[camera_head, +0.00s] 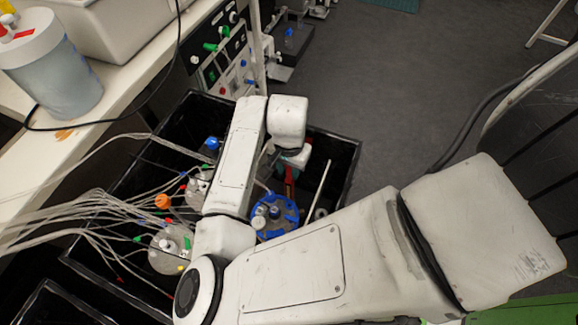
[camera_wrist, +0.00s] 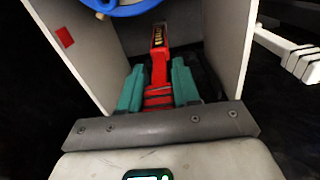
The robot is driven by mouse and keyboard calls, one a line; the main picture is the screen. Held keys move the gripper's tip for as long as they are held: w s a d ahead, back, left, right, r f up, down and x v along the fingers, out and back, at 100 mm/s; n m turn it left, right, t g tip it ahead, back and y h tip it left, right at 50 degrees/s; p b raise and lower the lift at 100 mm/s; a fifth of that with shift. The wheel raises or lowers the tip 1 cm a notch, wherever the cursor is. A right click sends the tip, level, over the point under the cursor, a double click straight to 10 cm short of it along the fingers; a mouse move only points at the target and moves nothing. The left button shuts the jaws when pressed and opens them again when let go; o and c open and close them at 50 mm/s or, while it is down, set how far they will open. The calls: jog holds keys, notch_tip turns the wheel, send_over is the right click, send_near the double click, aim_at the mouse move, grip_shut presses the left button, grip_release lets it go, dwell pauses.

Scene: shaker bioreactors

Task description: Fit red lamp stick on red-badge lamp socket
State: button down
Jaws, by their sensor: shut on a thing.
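My gripper (camera_wrist: 158,72) has teal fingers and is shut on the red lamp stick (camera_wrist: 158,51). The stick points away from the gripper, up the wrist picture, and has a dark strip with yellowish marks near its far end. It appears between two pale panels. The left panel (camera_wrist: 75,60) bears a small red badge (camera_wrist: 63,37); I see no badge on the right panel (camera_wrist: 228,40). The socket opening itself is not clear. In the head view a bit of red (camera_head: 289,182) shows below my wrist; the fingers are mostly hidden there.
A blue-rimmed vessel (camera_head: 273,215) stands close to the gripper; a blue ring (camera_wrist: 125,8) shows at the top of the wrist view. A white rod (camera_head: 320,188) stands to the right. Tubed vessels (camera_head: 170,248) crowd the left. The black bin's rim (camera_head: 352,160) surrounds the work area.

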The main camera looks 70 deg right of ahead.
jog(key=shift+f+b, duration=0.5)
jog(key=shift+f, duration=0.45)
dwell(1.1)
jog(key=c, duration=0.7)
grip_release()
jog(key=shift+c, duration=0.2)
notch_tip(320, 180, up, 11)
jog(key=shift+f+p, duration=0.1)
jog(key=shift+p, duration=0.2)
